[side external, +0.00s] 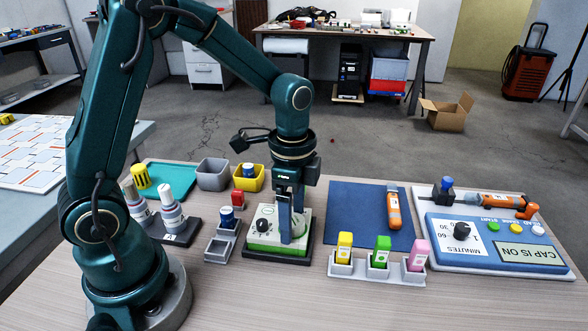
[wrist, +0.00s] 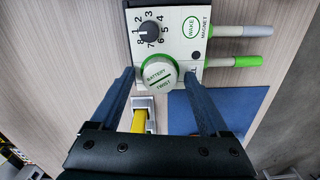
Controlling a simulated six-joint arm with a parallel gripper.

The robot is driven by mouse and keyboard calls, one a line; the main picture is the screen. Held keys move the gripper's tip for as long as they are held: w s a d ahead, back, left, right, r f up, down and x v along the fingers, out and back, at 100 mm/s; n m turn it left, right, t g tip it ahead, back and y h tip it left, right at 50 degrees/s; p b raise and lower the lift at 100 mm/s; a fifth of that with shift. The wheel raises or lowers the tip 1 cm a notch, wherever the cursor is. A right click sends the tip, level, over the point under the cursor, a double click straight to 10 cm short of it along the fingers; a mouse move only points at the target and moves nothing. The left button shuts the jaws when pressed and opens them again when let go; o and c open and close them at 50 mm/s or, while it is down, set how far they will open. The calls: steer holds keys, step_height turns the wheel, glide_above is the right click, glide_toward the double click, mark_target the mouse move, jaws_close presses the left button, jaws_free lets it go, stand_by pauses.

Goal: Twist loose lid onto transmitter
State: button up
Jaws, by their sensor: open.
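The transmitter (side external: 266,232) is a white and green box with a dark base, a black dial and a round lid; it stands on the table below my gripper (side external: 292,236). In the wrist view the transmitter (wrist: 172,22) shows numbers around its dial and a "WAKE" mark. The lid (wrist: 157,76), white and marked "BATTERY TWIST", sits at the box's near edge with a green ring around it. My gripper (wrist: 157,72) is open, one finger on each side of the lid, with a narrow gap showing. Whether the lid is seated level cannot be told.
Right of the transmitter lie a blue mat (side external: 350,205) with an orange tool (side external: 394,210) and a grey holder (side external: 341,269) with coloured blocks. A blue timer panel (side external: 470,243) is farther right. A small grey two-part tray (side external: 219,246) and bins (side external: 213,174) stand left.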

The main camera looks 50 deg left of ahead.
mark_target(293, 220)
steer(key=shift+o, duration=0.8)
steer(key=shift+r, duration=0.65)
steer(key=shift+r, duration=3)
steer(key=shift+r, duration=0.15)
steer(key=s+r+n+t, duration=0.3)
steer(key=s+n+t, duration=0.2)
steer(key=s+n, duration=0.5)
steer(key=shift+s+d+r+n+t, duration=0.15)
steer(key=shift+s+d+n+t, duration=0.15)
steer(key=shift+d, duration=0.1)
